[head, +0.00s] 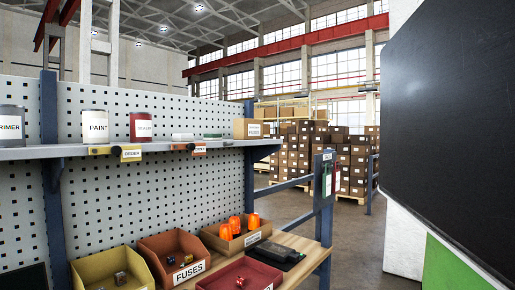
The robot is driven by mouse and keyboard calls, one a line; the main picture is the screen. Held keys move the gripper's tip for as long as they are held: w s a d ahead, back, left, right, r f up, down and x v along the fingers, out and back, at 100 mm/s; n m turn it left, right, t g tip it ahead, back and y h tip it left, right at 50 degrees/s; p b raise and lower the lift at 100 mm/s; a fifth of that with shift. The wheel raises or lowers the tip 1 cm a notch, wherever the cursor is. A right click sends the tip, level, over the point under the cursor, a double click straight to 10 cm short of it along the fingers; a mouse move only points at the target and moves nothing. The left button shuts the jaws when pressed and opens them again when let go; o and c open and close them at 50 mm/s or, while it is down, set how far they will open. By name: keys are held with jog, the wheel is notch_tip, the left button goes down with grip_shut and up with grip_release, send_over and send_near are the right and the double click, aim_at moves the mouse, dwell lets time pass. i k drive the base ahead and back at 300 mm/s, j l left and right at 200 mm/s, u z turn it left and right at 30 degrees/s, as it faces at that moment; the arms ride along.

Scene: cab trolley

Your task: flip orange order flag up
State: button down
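The orange order flag (199,149) is a small tag at the front edge of the grey shelf (60,151), right of centre along it. It sits low at the lip and does not stand above the shelf; its exact tilt is too small to tell. A small dark knob-like part shows at its left. A similar yellow order flag (131,154) sits further left on the same edge, also low. My gripper is not in view, so its state and distance from the flag do not show.
Paint cans (95,127) and a cardboard box (251,129) stand on the shelf. Below are a fuses bin (159,254), other bins with orange beacons (234,225), and a black device (275,252) on the wooden bench. A large dark panel (455,110) fills the right side.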

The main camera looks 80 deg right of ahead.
aim_at(197, 149)
jog(key=z, duration=1.25)
